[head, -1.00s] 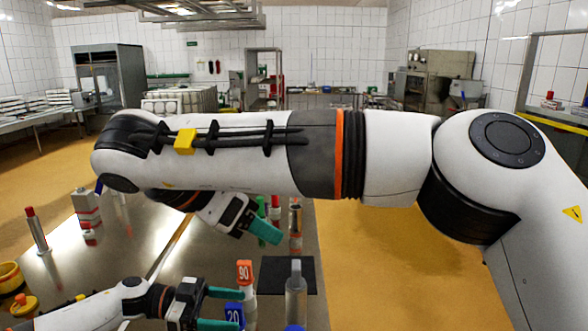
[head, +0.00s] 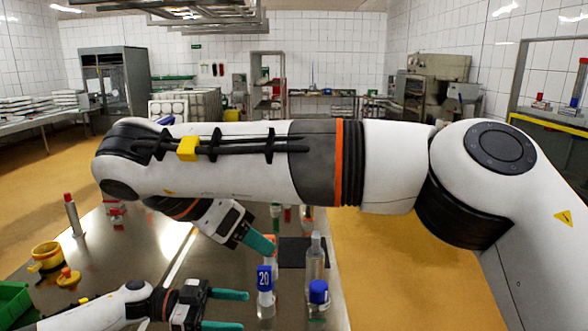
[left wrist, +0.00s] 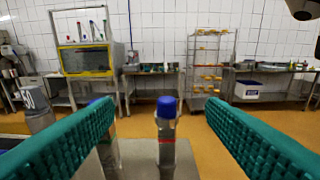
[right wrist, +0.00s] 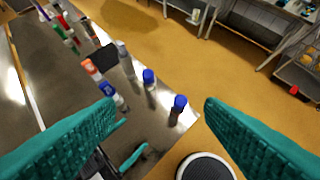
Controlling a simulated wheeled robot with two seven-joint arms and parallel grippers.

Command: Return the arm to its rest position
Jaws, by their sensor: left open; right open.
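My right arm stretches across the head view, and its gripper (head: 262,243) hangs over the steel table (head: 130,255). In the right wrist view its jaws are open with nothing held; blue-capped bottles stand on the table beyond them. My left gripper (head: 236,311) is low in the head view, open and empty, left of a bottle with a blue "20" label (head: 264,279). In the left wrist view a blue-capped bottle (left wrist: 166,132) shows beyond and between the open fingers, apart from both. My right arm hides part of the table's far side.
A clear bottle (head: 314,255) and a blue-capped bottle (head: 318,292) stand by the table's right edge. A red-capped tube (head: 72,214), yellow container (head: 47,256) and green crate (head: 12,302) are at left. Open ochre floor (head: 400,270) lies right of the table.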

